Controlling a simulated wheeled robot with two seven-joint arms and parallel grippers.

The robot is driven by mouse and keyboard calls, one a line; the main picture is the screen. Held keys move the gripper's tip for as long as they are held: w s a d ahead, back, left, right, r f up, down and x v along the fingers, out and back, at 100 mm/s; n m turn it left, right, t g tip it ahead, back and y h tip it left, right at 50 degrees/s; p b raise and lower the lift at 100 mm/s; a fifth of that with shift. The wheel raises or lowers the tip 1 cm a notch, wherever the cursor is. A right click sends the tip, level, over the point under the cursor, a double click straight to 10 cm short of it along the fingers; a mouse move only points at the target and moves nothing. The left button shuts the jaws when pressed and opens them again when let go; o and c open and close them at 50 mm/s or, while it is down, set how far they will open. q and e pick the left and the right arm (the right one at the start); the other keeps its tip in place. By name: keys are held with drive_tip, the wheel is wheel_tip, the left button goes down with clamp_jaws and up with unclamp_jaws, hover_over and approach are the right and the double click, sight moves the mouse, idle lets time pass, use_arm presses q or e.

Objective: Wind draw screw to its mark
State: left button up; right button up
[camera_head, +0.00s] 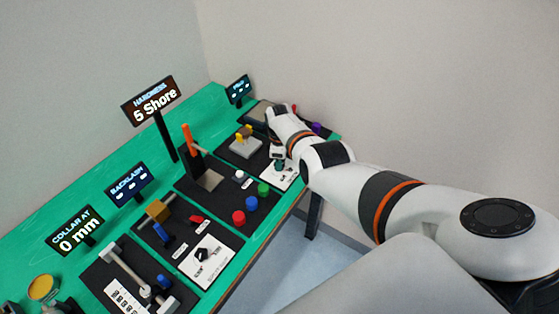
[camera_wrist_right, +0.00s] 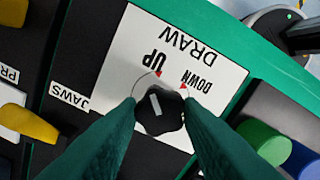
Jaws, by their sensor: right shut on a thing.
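The draw screw's black knob (camera_wrist_right: 158,112) sits on a white card (camera_wrist_right: 215,60) printed DRAW, UP and DOWN, with two small red arrowheads. A white line on the knob points up and slightly left in the right wrist view. My right gripper (camera_wrist_right: 160,114) has its two dark green fingers on either side of the knob and is shut on it. In the head view my right gripper (camera_head: 279,164) reaches down to the card (camera_head: 280,179) near the bench's front edge; the hand hides the knob there. My left gripper is not in view.
A grey block with yellow parts (camera_head: 243,142) stands beside the card. Green (camera_head: 263,189), blue and red (camera_head: 239,217) buttons lie on the neighbouring panel. A JAWS label (camera_wrist_right: 70,95) lies near the knob.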

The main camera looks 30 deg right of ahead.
drive_tip(key=shift+r+m, duration=0.1)
drive_tip(key=shift+m, duration=1.4)
drive_tip(key=shift+w, duration=0.1)
drive_tip(key=o, duration=1)
drive_tip(key=shift+c, duration=0.2)
drive_tip(key=shift+r, duration=0.3)
wheel_tip(320, 180, up, 5)
drive_tip(key=p, duration=0.2)
drive_tip(key=shift+p, duration=0.3)
wheel_tip(320, 180, up, 6)
drive_tip(key=shift+r, duration=0.2)
drive_tip(key=shift+f, duration=0.1)
